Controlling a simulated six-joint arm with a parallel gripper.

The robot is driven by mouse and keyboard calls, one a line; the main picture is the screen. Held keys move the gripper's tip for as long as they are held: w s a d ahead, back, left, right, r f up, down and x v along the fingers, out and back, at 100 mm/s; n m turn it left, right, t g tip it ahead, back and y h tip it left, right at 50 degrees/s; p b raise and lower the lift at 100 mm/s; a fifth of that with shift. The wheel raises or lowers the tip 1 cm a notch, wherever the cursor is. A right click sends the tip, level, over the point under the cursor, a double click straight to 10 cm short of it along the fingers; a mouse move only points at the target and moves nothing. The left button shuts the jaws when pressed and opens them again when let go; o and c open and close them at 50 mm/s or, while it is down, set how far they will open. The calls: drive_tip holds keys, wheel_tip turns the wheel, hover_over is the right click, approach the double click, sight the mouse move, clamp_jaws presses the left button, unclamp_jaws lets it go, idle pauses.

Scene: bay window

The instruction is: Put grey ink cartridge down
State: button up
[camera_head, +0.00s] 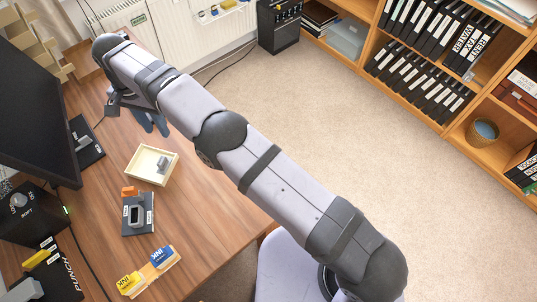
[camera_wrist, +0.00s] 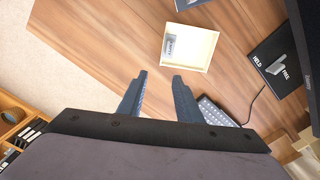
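The grey ink cartridge, a small grey block (camera_head: 163,163), lies inside a shallow cream tray (camera_head: 138,178) on the wooden desk. In the wrist view the cartridge (camera_wrist: 171,47) sits toward the left side of the tray (camera_wrist: 213,47). My gripper (camera_head: 157,131) hangs over the desk beyond the tray in the head view. In the wrist view its two blue fingers (camera_wrist: 159,75) are spread with nothing between them, and the tray is beyond their tips. Gripper and cartridge are apart.
A dark pad (camera_head: 128,228) holds another grey piece (camera_head: 136,214), with an orange block (camera_head: 129,190) beside it. Yellow (camera_head: 130,283) and blue (camera_head: 162,256) ink boxes stand nearer. A HELD/FREE board (camera_wrist: 267,48) lies near the monitor (camera_head: 35,110).

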drive_tip(key=w+d+r, duration=0.2)
drive_tip(key=w+d, duration=0.2)
drive_tip(key=d, duration=0.3)
drive_tip(key=w+d+r, duration=0.1)
drive_tip(key=w+d, duration=0.3)
drive_tip(key=d, duration=0.2)
drive_tip(key=s+d+r+n, duration=0.1)
drive_tip(key=d, duration=1.5)
drive_tip(key=s+d+f, duration=0.2)
drive_tip(key=s+d, duration=0.7)
drive_tip(key=s+d+f+n, duration=0.1)
drive_tip(key=s+d+f, duration=0.1)
drive_tip(key=s+d, duration=0.8)
drive_tip(key=shift+d+f, duration=0.3)
drive_tip(key=shift+f, duration=0.1)
wheel_tip(320, 180, down, 19)
drive_tip(key=b, duration=1.9)
